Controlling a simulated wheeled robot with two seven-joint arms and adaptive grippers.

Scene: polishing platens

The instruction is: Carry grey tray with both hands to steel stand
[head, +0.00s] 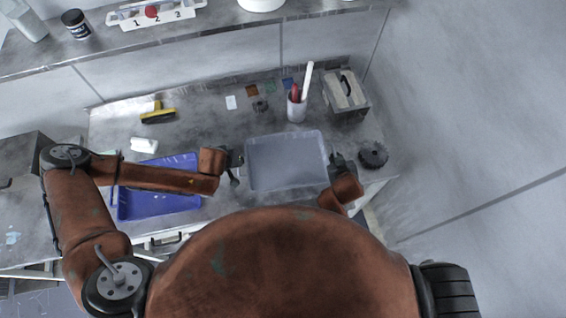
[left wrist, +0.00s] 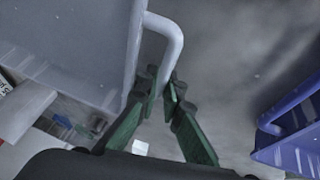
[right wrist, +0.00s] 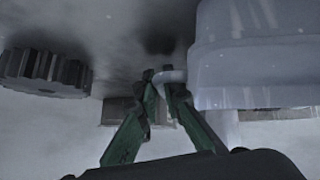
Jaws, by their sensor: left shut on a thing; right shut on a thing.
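The grey tray (head: 287,163) is at the middle of the bench in the head view, its inside empty. My left gripper (head: 235,163) is at its left side. In the left wrist view the left fingers (left wrist: 167,92) are shut on the tray's handle (left wrist: 166,38). My right gripper (head: 338,163) is at the tray's right side. In the right wrist view the right fingers (right wrist: 168,82) are shut on the other handle (right wrist: 172,75). I cannot tell whether the tray touches the bench. A grey metal block (head: 22,157) at the far left may be the steel stand.
A blue tray (head: 158,203) lies left of the grey tray, partly under my left arm. A white cup (head: 296,108) with tools and a lidded metal box (head: 346,92) stand behind. A dark toothed disc (head: 373,155) lies to the right. A yellow-black brush (head: 157,115) lies behind left.

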